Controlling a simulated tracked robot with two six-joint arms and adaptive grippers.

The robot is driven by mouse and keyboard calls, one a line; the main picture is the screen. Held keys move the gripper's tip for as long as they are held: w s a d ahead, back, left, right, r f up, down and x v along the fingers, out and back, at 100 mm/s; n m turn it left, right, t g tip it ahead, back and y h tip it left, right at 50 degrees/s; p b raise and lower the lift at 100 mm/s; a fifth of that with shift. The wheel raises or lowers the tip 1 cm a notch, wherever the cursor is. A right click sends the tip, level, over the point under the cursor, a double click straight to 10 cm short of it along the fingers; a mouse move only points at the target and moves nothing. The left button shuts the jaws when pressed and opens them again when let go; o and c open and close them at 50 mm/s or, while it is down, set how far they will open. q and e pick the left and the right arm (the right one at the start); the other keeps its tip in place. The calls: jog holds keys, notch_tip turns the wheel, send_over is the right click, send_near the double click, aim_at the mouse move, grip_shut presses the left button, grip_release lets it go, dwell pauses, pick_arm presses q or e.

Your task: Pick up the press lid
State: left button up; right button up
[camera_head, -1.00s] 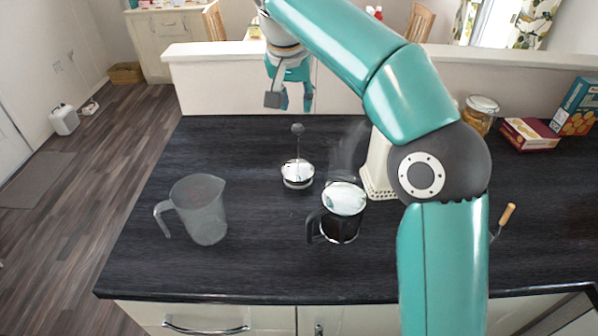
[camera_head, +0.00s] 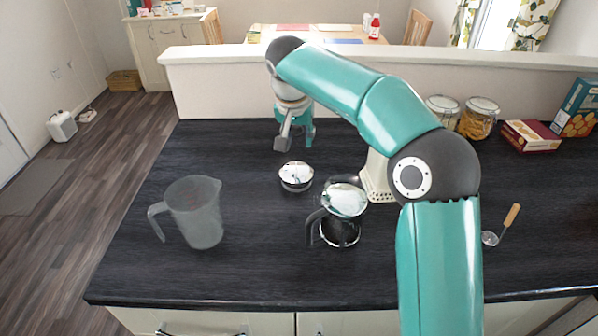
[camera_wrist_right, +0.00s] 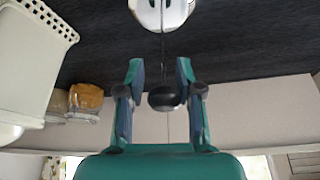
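The press lid (camera_head: 296,176) is a round silver lid lying on the dark counter, left of the glass press (camera_head: 340,215) with its black handle. In the right wrist view the lid (camera_wrist_right: 161,12) is at the top, its thin rod leading to a black knob (camera_wrist_right: 165,96). My right gripper (camera_head: 296,140) is just behind and above the lid and hides the knob in the head view. In the wrist view its open fingers (camera_wrist_right: 160,80) are on either side of the knob, which does not look gripped. My left gripper is not in view.
A clear measuring jug (camera_head: 194,212) stands at the left. A cream perforated holder (camera_head: 378,175) stands right of the press. Glass jars (camera_head: 478,118) and boxes (camera_head: 530,136) are at the back right, and a wood-handled tool (camera_head: 510,216) lies at the right. A low wall (camera_head: 380,70) borders the counter's back.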

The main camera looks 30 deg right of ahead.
grip_shut()
jog(key=shift+r, duration=0.1)
dwell(0.4)
